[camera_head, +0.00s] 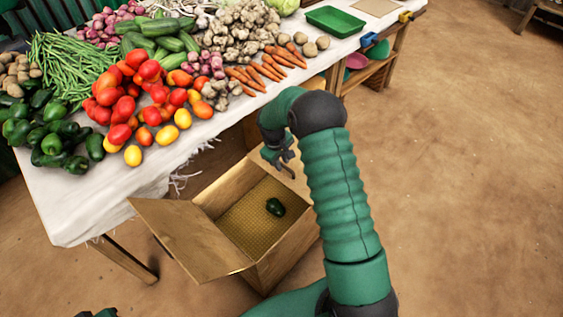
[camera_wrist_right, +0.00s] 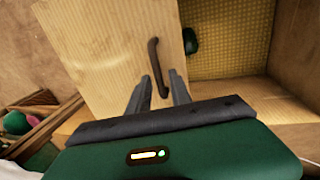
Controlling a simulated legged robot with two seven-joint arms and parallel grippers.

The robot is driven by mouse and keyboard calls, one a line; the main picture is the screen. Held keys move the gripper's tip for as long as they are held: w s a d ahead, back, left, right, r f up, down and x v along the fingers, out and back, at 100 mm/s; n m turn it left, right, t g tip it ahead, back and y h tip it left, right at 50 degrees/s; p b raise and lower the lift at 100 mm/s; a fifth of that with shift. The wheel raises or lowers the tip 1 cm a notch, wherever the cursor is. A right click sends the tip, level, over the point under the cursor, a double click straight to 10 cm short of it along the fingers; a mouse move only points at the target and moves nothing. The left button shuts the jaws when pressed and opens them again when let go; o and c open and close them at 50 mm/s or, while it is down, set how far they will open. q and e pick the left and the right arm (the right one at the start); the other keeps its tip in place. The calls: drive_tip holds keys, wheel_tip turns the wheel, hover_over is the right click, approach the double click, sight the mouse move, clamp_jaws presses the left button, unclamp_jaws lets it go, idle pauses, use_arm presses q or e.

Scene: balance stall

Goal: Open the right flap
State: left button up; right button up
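The open-topped box (camera_head: 286,258) stands on the floor beside the table. Its left flap (camera_head: 190,238) is folded outward. The right flap is a pale wooden panel with a dark bar handle (camera_wrist_right: 153,62); in the right wrist view the panel (camera_wrist_right: 95,45) fills the left and middle, with the box interior (camera_wrist_right: 235,40) to its right. In the head view my arm hides much of that side. My right gripper (camera_head: 281,160) is at that flap. Its two fingers (camera_wrist_right: 160,90) are apart, with the handle between them. My left gripper does not show; only a dark green part of mine shows at the bottom left.
A dark green pepper (camera_head: 275,207) lies in the box; it also shows in the right wrist view (camera_wrist_right: 190,41). The table (camera_head: 75,200) with vegetables runs along the upper left. A wooden shelf (camera_head: 372,75) stands under its right end. The floor (camera_head: 470,190) at right is clear.

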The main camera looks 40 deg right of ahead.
clamp_jaws()
drive_tip(key=shift+d+f, duration=0.1)
drive_tip(key=shift+s, duration=0.15)
idle(0.9)
